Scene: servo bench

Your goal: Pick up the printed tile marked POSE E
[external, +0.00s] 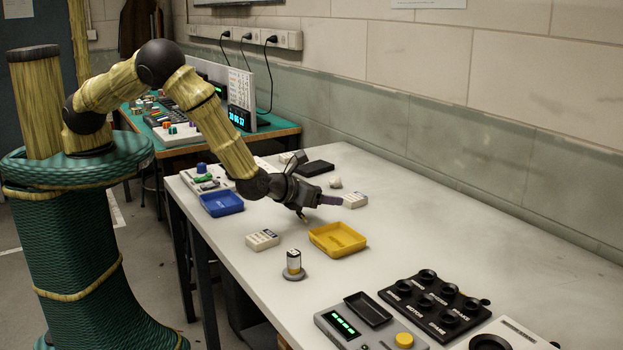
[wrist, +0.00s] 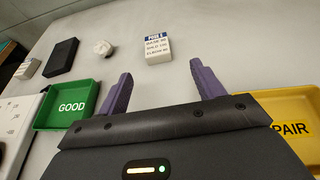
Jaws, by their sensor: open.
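A small white tile with a blue header (wrist: 158,49) stands ahead of my gripper in the wrist view. Its header seems to read POSE and a letter that looks like E, with lines of print below. In the external view a white tile (external: 356,201) lies just right of my gripper (external: 318,207), apparently the same one. My gripper also shows in the wrist view (wrist: 160,85), its purple fingers spread wide with nothing between them. The tile is beyond the fingertips, apart from them. Another white tile (external: 262,240) lies nearer the table's front edge.
A yellow tray (external: 338,239) sits close to my gripper; its wrist-view label ends in PAIR. A green GOOD tray (wrist: 68,104) is at left. A black box (wrist: 61,55), white lump (wrist: 103,48) and blue tray (external: 221,203) are nearby. A cylinder (external: 293,262) stands in front.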

